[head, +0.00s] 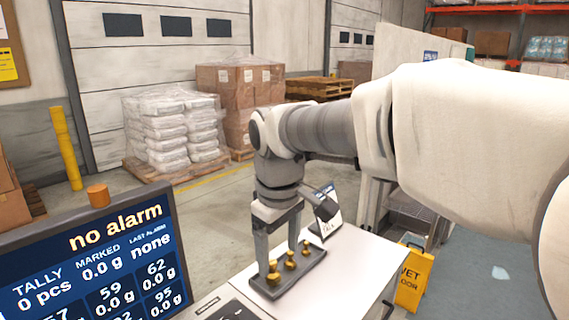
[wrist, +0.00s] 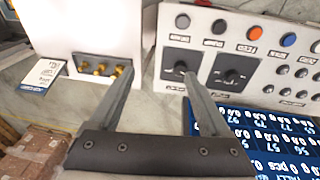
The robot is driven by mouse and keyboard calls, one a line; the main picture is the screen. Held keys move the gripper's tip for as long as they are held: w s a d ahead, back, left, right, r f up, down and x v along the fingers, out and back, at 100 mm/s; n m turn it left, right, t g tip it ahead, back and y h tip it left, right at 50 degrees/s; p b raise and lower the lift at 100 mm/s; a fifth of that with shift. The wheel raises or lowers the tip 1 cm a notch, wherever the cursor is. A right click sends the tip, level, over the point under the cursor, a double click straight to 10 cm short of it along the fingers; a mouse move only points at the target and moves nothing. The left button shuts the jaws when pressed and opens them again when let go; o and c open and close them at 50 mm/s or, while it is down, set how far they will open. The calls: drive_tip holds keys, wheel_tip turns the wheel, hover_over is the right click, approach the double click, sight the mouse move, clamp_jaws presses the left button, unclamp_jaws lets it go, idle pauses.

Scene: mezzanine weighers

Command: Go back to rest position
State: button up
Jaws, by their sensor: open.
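My gripper (head: 279,250) is open and empty, pointing down over the white bench top in the head view. Its two fingers appear in front of or just behind a dark block (head: 262,287) holding three small brass weights (head: 290,263). In the wrist view my gripper (wrist: 157,73) has its fingers wide apart with nothing between them. There the brass weights (wrist: 99,68) lie to the left of the left fingertip, apart from the grip. I cannot tell the exact height of the fingertips. My arm reaches in from the right.
A display reading "no alarm" (head: 95,255) stands front left, with an orange knob on top. A control panel with dials and buttons (wrist: 233,40) shows in the wrist view. A small card stand (head: 326,222) is behind the weights.

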drive_tip(key=s+d+f+m+t, duration=0.2)
drive_tip(key=s+d+m, duration=0.8)
drive_tip(key=s+d, duration=0.5)
drive_tip(key=shift+s+d+t, duration=0.2)
drive_tip(key=shift+d+t, duration=0.25)
drive_tip(key=shift+t, duration=0.35)
